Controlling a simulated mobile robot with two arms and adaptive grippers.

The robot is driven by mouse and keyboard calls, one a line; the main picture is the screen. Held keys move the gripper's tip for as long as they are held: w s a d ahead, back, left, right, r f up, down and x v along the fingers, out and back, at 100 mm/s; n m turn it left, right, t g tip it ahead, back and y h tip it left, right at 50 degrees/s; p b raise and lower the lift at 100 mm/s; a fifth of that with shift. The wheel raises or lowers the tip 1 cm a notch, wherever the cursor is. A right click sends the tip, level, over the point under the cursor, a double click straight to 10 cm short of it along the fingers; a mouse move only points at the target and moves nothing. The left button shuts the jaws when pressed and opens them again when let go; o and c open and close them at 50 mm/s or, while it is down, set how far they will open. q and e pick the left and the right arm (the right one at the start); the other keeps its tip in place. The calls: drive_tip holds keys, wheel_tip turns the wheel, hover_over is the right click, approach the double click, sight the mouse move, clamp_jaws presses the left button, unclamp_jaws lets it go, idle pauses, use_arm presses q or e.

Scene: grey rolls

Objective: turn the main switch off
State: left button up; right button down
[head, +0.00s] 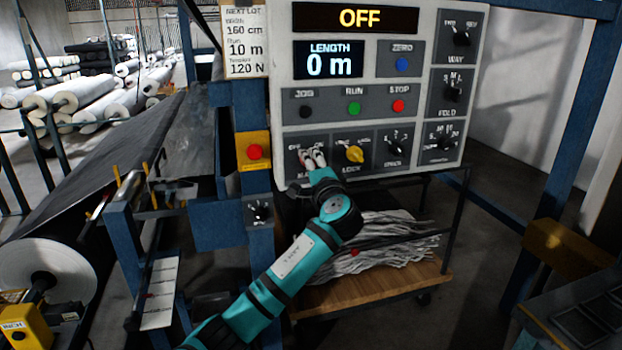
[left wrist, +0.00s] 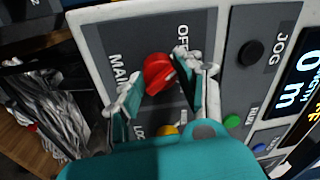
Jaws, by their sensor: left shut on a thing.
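The main switch is a red knob (left wrist: 158,75) on a grey plate lettered "MAIN" and "OFF" in the left wrist view. In the head view it sits at the lower left of the white control panel (head: 281,90), mostly hidden by my gripper. My left gripper (head: 314,160) is at the panel, its two fingers on opposite sides of the knob, shut on it; it also shows in the left wrist view (left wrist: 160,82). The knob's exact pointing direction is hard to tell. The panel's top display (head: 360,18) reads "OFF". My right gripper is not in view.
Close right of the switch is a yellow knob (head: 354,153). Jog, green run (head: 354,108) and red stop (head: 398,105) buttons sit above. A red button on a yellow box (head: 254,152) is left. A wooden-shelved cart (head: 375,287) stands below. Fabric rolls lie at left.

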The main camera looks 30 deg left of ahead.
use_arm(q)
drive_tip(key=shift+f+n+b, duration=0.25)
drive_tip(key=shift+n+b, duration=0.55)
drive_tip(key=shift+n, duration=0.1)
drive_tip(key=o, duration=1.1)
drive_tip(key=shift+d+r, duration=0.1)
drive_tip(key=shift+r, duration=0.1)
drive_tip(key=shift+o, duration=0.2)
drive_tip(key=v, duration=1.2)
drive_tip(key=shift+w+f, duration=0.1)
